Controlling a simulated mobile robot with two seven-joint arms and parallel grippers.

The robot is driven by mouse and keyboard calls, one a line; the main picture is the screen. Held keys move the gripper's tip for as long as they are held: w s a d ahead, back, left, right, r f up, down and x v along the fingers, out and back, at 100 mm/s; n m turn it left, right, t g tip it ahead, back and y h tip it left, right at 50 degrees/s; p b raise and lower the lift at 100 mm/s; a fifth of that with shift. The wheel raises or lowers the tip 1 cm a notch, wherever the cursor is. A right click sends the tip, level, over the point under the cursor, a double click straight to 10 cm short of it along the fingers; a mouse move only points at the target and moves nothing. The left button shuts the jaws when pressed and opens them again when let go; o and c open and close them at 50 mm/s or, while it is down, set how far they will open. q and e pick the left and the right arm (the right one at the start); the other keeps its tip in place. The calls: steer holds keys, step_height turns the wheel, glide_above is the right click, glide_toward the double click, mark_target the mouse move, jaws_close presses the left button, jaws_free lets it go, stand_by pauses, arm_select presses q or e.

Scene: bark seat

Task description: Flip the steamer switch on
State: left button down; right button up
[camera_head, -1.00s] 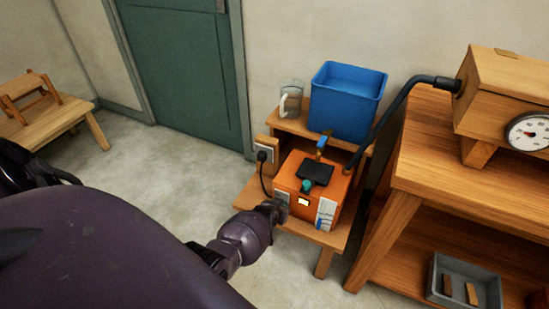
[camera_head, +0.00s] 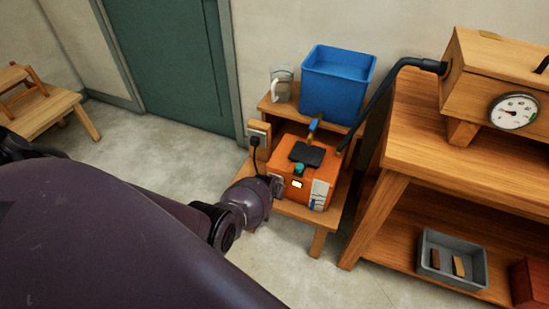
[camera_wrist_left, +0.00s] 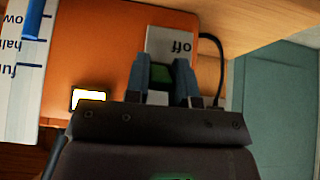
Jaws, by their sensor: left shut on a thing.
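The steamer is an orange box (camera_head: 322,172) on a low wooden stand, with a dark top piece (camera_head: 307,154), a teal knob (camera_head: 298,169) and a small lit window (camera_head: 297,184). My left gripper (camera_head: 275,187) is at the left end of its front face. In the left wrist view the orange face (camera_wrist_left: 110,35) fills the upper left. My left gripper (camera_wrist_left: 163,80) is shut on a green piece, seemingly the steamer switch (camera_wrist_left: 161,76), mostly hidden between the fingers. My right gripper is not in view.
A blue water bin (camera_head: 335,85) and a mug (camera_head: 282,85) stand behind the steamer. A black hose (camera_head: 380,95) runs to a wooden box with a dial (camera_head: 515,111). A black cord (camera_head: 257,155) hangs from the wall socket. A wooden shelf (camera_head: 400,150) stands close on the right.

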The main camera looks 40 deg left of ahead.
arm_select(q)
steer(key=c, duration=1)
jaws_free()
steer(key=shift+o, duration=0.2)
steer(key=shift+r, duration=0.1)
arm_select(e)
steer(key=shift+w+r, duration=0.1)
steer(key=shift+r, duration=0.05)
arm_select(q)
steer(key=shift+r+p, duration=0.25)
steer(key=shift+p, duration=0.05)
steer(key=p+v, duration=0.6)
steer(key=v, duration=0.4)
steer(key=shift+s, duration=0.2)
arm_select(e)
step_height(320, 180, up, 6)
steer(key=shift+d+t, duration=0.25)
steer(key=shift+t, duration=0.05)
arm_select(q)
steer(key=shift+d, duration=0.1)
